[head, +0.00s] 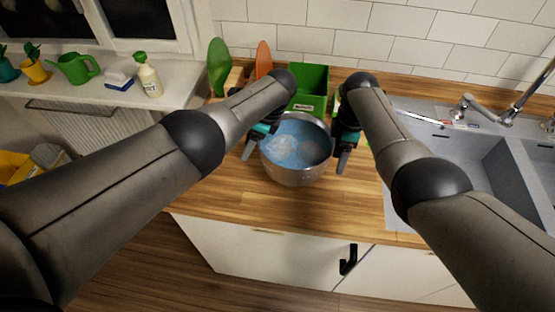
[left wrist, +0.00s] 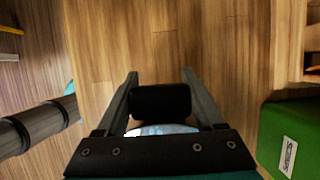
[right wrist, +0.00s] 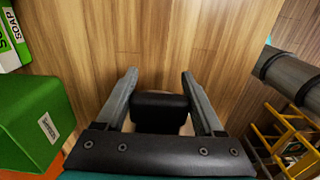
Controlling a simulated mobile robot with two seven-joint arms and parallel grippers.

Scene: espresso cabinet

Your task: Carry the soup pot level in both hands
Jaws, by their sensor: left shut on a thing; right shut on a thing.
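The soup pot (head: 294,176) is a silver metal pot with bluish contents, at the middle of the head view over the wooden counter. It looks about level. I cannot tell whether its base touches the counter. My left gripper (head: 248,150) is at its left side, shut on a black handle (left wrist: 160,102) that shows between the fingers in the left wrist view. My right gripper (head: 342,162) is at its right side, shut on the other black handle (right wrist: 160,112), seen in the right wrist view. The pot's body is mostly hidden in both wrist views.
A green box (head: 313,77) stands behind the pot against the tiled wall. A grey sink (head: 460,148) with a faucet (head: 500,112) lies to the right. Green and orange upright items (head: 219,66) stand at back left. The wooden counter (head: 215,190) is clear at front left.

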